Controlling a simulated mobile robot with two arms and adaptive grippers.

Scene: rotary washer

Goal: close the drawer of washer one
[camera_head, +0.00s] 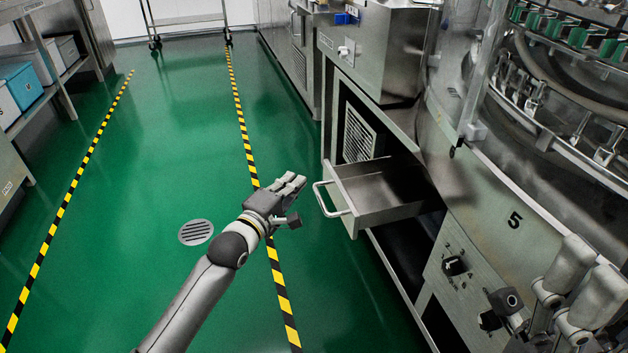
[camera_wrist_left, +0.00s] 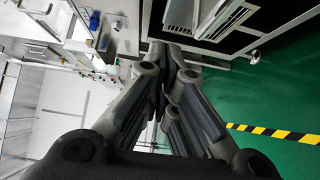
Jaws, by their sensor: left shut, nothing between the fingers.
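The metal drawer (camera_head: 385,191) of the washer is pulled out and empty, sticking out over the aisle. Its bar handle (camera_head: 328,199) is on the front panel, facing left. My left gripper (camera_head: 296,183) is shut and empty, just left of the handle with a visible gap, its fingers pointing toward the drawer side. In the left wrist view the shut fingers (camera_wrist_left: 170,62) fill the middle; I cannot clearly pick out the drawer there. My right gripper (camera_head: 582,290) is partly in view at the lower right, in front of the washer panel; its jaw state is unclear.
The washer body (camera_head: 490,195), marked 5, stands to the right with a control knob (camera_head: 456,265). A louvered vent (camera_head: 360,135) sits behind the drawer. Shelves (camera_head: 40,90) line the left. The green floor (camera_head: 175,150) between is clear, with a drain grate (camera_head: 196,232).

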